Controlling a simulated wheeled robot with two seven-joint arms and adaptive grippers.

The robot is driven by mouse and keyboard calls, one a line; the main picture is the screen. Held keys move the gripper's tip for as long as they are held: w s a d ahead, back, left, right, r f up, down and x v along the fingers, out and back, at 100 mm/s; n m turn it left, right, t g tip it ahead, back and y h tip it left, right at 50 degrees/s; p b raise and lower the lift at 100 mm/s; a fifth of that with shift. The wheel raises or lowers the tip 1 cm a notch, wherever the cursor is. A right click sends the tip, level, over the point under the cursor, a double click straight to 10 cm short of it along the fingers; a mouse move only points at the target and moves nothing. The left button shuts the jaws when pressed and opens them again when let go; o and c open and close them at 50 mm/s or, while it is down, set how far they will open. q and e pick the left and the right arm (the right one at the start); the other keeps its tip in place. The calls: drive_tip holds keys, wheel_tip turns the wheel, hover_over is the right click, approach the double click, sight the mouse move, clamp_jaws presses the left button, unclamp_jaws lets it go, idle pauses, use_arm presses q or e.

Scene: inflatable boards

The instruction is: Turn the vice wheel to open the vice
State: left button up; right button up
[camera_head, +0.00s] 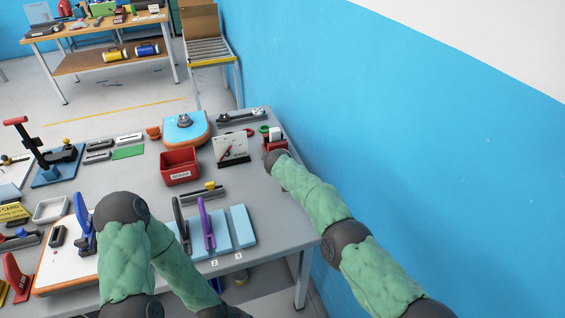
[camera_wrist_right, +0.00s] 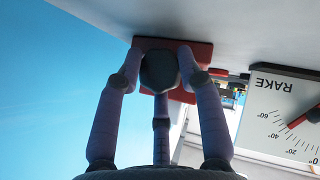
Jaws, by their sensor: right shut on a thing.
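The vice shows in the head view as a small red body (camera_head: 281,144) near the right edge of the table, with a pale block (camera_head: 275,133) at its top. In the right wrist view, which looks upside down, the vice is a red block (camera_wrist_right: 198,55) with a dark round wheel (camera_wrist_right: 160,72) in front of it. My right gripper (camera_wrist_right: 160,78) is shut on this wheel, its fingers on both sides of it. In the head view my right wrist hides the wheel and the fingers. My left arm is folded at the bottom, and its gripper is out of view.
A white RAKE gauge board (camera_head: 231,149) stands just left of the vice; it also shows in the wrist view (camera_wrist_right: 283,115). A red bin (camera_head: 180,166) lies further left. Green and red rings (camera_head: 264,129) lie behind. The blue wall (camera_head: 400,130) is close on the right.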

drive_tip(key=shift+w+d+r, duration=0.1)
drive_tip(key=shift+r, duration=0.05)
drive_tip(key=o, duration=0.9)
drive_tip(key=shift+v, duration=6)
drive_tip(key=o, duration=0.3)
drive_tip(key=shift+w+d+m+g+y+b, duration=0.35)
drive_tip(key=shift+d+m+y+b, duration=0.3)
drive_tip(key=shift+m, duration=0.25)
drive_tip(key=shift+w+d+m+g+y+b, duration=0.25)
drive_tip(key=shift+w+d+m+y+b, duration=0.25)
drive_tip(key=shift+m+y+b, duration=0.35)
